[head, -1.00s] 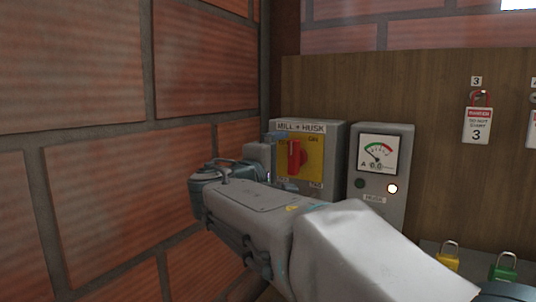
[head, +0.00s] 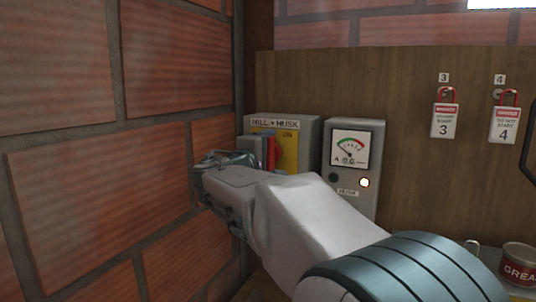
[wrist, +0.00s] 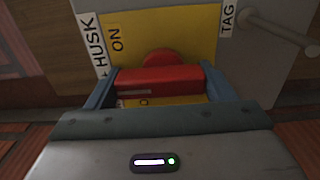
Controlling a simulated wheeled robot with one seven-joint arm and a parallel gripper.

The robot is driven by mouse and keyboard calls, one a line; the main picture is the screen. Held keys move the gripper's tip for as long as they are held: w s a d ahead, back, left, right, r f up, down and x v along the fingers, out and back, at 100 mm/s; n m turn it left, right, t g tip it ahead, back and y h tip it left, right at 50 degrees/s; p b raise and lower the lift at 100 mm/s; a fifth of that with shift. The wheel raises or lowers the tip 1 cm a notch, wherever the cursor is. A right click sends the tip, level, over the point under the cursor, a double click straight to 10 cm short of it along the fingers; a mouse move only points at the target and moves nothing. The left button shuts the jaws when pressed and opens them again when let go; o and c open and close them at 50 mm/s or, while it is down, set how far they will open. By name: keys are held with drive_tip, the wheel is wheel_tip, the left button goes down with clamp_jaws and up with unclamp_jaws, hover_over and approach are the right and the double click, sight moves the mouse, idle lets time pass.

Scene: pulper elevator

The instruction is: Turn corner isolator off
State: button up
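The corner isolator is a grey box (head: 309,142) labelled MILL + HUSK, beside the brick wall. It has a yellow plate (head: 290,153) marked ON and a red handle (head: 271,152), upright in the head view and partly hidden by my gripper (head: 256,158). In the wrist view the red handle (wrist: 160,80) lies across the picture, its length between the two blue-grey fingers of my gripper (wrist: 160,84). The fingers are wide apart, one by each end of the handle. I cannot tell whether they touch it.
A grey meter box (head: 368,165) with a lit lamp stands right of the isolator. The brick wall (head: 75,180) is close on the left. Tags 3 (head: 445,121) and 4 (head: 504,125) hang on the wooden board. A red tin (head: 519,264) stands lower right. A grey rod (wrist: 280,35) juts near the TAG label.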

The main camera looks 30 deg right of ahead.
drive_tip(key=shift+n, duration=0.3)
drive_tip(key=n, duration=0.3)
drive_tip(key=shift+n, duration=0.3)
drive_tip(key=n, duration=0.4)
drive_tip(key=shift+w+a+n, duration=0.1)
drive_tip(key=shift+w+n, duration=0.05)
drive_tip(key=shift+n, duration=0.15)
drive_tip(key=n+p, duration=0.2)
drive_tip(key=n, duration=0.2)
drive_tip(key=shift+n, duration=0.3)
drive_tip(key=shift+f+n+p, duration=0.2)
drive_tip(key=shift+n+p, duration=1.05)
drive_tip(key=shift+n, duration=0.95)
drive_tip(key=o, duration=1)
